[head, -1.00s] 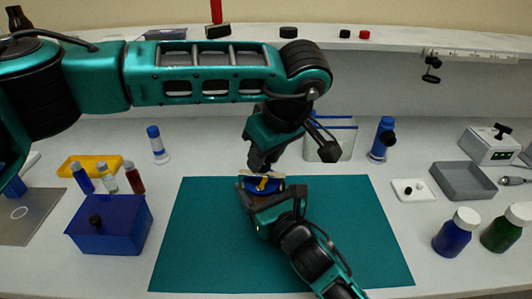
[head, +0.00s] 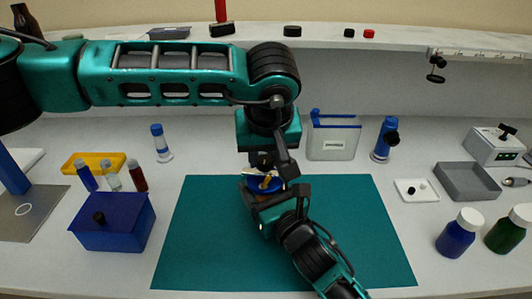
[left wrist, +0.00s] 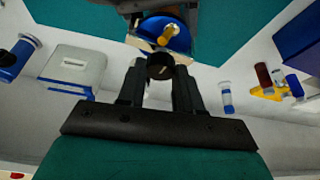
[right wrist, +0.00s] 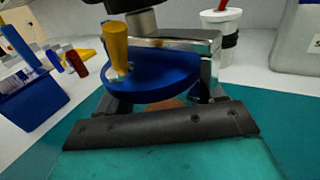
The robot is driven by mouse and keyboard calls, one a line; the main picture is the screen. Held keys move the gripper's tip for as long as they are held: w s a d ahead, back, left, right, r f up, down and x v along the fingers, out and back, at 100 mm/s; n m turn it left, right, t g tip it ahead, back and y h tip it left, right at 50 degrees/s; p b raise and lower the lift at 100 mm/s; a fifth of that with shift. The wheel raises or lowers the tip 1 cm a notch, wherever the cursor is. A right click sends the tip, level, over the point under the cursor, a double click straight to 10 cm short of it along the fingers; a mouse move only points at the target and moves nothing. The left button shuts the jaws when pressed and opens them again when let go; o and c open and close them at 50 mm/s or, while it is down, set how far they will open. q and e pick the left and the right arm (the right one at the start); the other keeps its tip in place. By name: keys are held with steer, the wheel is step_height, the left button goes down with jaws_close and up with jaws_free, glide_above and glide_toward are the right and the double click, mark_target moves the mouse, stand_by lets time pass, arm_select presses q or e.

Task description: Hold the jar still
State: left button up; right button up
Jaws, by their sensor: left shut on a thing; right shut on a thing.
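A blue disc (head: 262,185) with a yellow peg (head: 268,181) sits over the teal mat (head: 200,240). In the right wrist view the disc (right wrist: 155,70) has a shiny metal piece behind it. A brownish rounded surface, apparently the jar (right wrist: 166,103), shows under the disc; the rest is hidden. My right gripper (head: 262,196) is shut around it from the near side. My left gripper (head: 264,167) is above the disc, shut on a short grey cylinder (right wrist: 143,22). Its dark round end (left wrist: 160,67) shows between the fingers. I cannot tell whether cylinder and disc are joined.
A blue box (head: 112,222) and several vials stand left. A clear bin (head: 333,138) and a blue-capped item (head: 385,140) stand behind. A grey tray (head: 467,181) and two capped bottles (head: 458,233) are at the right. Much of the mat is clear.

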steer(key=shift+r, duration=0.1)
arm_select(q)
steer(key=o, duration=1)
steer(key=shift+o, duration=0.2)
steer(key=v, duration=1.2)
arm_select(e)
steer(key=o, duration=1.4)
steer(key=shift+s, duration=0.1)
